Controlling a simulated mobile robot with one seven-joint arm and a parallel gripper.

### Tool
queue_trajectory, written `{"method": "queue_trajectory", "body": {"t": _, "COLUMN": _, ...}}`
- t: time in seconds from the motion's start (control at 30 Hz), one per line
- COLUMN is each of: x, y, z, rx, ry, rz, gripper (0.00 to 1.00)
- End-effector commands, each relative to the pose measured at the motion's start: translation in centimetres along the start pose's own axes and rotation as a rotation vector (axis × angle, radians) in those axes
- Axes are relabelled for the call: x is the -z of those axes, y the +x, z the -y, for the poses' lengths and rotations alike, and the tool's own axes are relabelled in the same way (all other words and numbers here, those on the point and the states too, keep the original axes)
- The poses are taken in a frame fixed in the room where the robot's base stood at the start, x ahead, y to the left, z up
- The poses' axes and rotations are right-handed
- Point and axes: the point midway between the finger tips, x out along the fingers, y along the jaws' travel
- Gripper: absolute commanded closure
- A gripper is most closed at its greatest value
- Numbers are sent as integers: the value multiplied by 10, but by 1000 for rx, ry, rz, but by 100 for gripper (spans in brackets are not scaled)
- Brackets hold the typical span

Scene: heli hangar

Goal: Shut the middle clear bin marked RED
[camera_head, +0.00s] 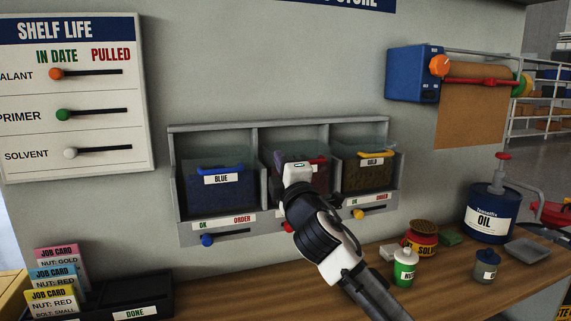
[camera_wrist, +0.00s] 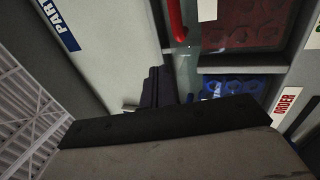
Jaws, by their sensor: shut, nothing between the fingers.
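The middle clear bin (camera_head: 318,178) sits between the BLUE and GOLD bins in a grey wall rack. Its red handle (camera_head: 319,160) shows just right of my gripper (camera_head: 295,170), which covers much of its front and label. In the wrist view, the red handle (camera_wrist: 175,20) is at the top, with the bin's red contents (camera_wrist: 245,22) behind clear plastic. My gripper's dark fingers (camera_wrist: 157,86) are closed together and empty, a little apart from the handle in that picture. How far the bin is tilted out cannot be told.
The BLUE bin (camera_head: 220,190) is on the left and the GOLD bin (camera_head: 367,172) on the right. OK/ORDER sliders (camera_head: 222,238) line the rack's lower edge. Below, the wooden bench (camera_head: 440,285) holds an oil can (camera_head: 490,212), small bottles and a job card holder (camera_head: 115,300).

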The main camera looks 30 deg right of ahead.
Motion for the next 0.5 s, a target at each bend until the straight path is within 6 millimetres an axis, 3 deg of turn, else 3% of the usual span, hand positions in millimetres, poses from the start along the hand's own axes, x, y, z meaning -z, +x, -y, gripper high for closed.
{"method": "queue_trajectory", "body": {"t": 0.07, "x": 3, "y": 2, "z": 1, "rx": -1, "ry": 1, "rz": -2, "gripper": 100}}
{"method": "queue_trajectory", "body": {"t": 0.1, "x": 0, "y": -14, "z": -1, "rx": -4, "ry": -3, "rz": 2, "gripper": 100}}
{"method": "queue_trajectory", "body": {"t": 0.3, "x": 0, "y": -58, "z": -17, "rx": -2, "ry": -2, "rz": 2, "gripper": 100}}
{"method": "queue_trajectory", "body": {"t": 0.5, "x": 1, "y": -85, "z": -29, "rx": -1, "ry": -1, "rz": 1, "gripper": 100}}
